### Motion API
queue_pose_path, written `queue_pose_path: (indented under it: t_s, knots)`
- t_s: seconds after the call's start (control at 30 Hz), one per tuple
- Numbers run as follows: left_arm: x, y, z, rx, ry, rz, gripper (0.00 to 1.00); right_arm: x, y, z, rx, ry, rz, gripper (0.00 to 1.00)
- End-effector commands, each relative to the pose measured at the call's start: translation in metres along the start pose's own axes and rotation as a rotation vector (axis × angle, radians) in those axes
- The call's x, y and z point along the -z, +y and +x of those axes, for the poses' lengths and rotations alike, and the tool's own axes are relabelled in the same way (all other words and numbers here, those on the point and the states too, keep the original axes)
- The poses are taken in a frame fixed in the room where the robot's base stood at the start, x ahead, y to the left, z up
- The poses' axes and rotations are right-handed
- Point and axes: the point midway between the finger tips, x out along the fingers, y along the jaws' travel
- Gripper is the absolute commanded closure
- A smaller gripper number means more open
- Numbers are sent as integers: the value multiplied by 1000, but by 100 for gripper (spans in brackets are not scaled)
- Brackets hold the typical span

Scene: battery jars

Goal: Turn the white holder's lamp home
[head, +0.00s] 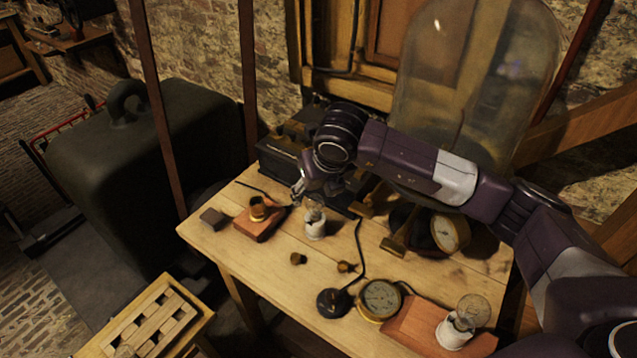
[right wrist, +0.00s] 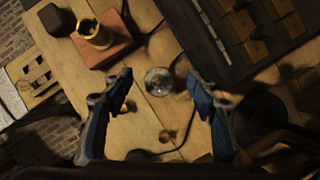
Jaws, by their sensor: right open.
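A clear glass lamp (head: 314,208) stands upright in a white holder (head: 316,231) on the wooden table. My right gripper (head: 309,190) is above this lamp, pointing down. In the right wrist view my right gripper (right wrist: 160,84) is open, and the round top of the lamp (right wrist: 158,81) shows between its blue-padded fingers, with a gap on each side. The white holder is hidden under the lamp there. A second lamp (head: 473,309) sits in another white holder (head: 453,331) on a reddish wooden block at the table's front right. My left gripper is out of view.
A brass socket (head: 258,208) on a wooden block (head: 262,226) stands left of the lamp, beside a small dark block (head: 213,218). Small brass pieces (head: 298,258), a round gauge (head: 379,299) and a black cable lie in front. A dark case and a glass dome (head: 478,80) stand behind.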

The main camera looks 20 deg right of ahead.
Motion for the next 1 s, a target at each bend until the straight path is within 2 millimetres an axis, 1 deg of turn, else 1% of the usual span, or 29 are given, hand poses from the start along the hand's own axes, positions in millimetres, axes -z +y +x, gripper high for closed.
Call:
queue_pose_path:
  t_s: [0.13,0.4,0.47,0.87,1.0]
  knots:
    - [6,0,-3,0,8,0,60,0,0,9,0,0,0,47]
    - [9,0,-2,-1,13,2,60,0,0,11,0,-1,-1,47]
    - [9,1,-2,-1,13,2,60,0,0,11,0,-1,-1,53]
    - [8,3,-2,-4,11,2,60,0,0,11,0,-1,-1,97]
    - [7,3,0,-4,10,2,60,0,2,12,12,-1,29,97]
